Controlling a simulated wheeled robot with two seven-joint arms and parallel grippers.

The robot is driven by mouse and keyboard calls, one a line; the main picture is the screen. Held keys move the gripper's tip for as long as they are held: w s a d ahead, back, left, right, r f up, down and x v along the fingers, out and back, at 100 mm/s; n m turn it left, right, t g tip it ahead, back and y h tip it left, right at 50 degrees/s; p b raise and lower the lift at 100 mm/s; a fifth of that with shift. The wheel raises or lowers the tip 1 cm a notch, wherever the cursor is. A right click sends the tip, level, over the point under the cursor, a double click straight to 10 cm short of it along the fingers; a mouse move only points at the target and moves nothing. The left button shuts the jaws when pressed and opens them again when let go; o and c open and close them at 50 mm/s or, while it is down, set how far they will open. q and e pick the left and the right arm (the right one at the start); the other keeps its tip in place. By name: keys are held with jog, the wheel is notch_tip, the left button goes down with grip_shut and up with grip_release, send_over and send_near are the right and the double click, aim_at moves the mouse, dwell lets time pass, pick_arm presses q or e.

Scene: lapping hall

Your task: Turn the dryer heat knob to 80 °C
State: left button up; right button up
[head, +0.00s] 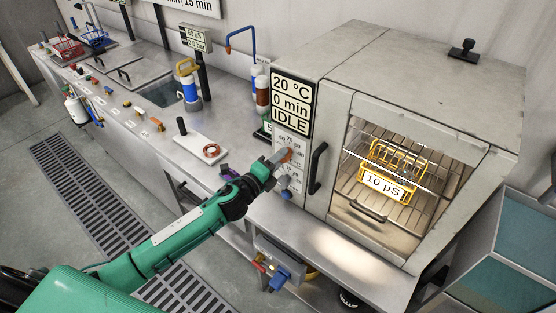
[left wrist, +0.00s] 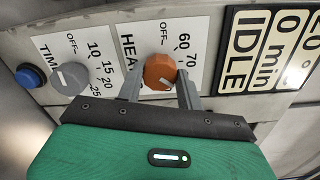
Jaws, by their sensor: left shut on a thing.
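The dryer (head: 345,62) stands on the bench with its display (head: 292,103) reading 20 °C, 0 min, IDLE. The orange heat knob (left wrist: 159,71) sits on its front panel, beside a scale with OFF, 60 and 70 readable in the left wrist view; higher marks are hidden by a finger. My left gripper (left wrist: 158,84) is shut on the heat knob, one finger on each side. In the head view my left gripper (head: 279,158) reaches the panel and covers part of the knob. My right gripper is not in view.
The grey time knob (left wrist: 70,78) and a blue button (left wrist: 30,75) are beside the heat knob. A dark door handle (head: 317,168) sticks out to its right. Behind the glass is a yellow rack (head: 385,187) tagged 10 µS. The bench (head: 205,130) continues left with several items.

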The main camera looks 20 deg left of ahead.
pick_arm(q)
jog(key=o, duration=1)
jog(key=b+v, duration=0.4)
jog(key=v, duration=1)
jog(key=shift+b, duration=0.3)
jog(key=shift+w, duration=0.1)
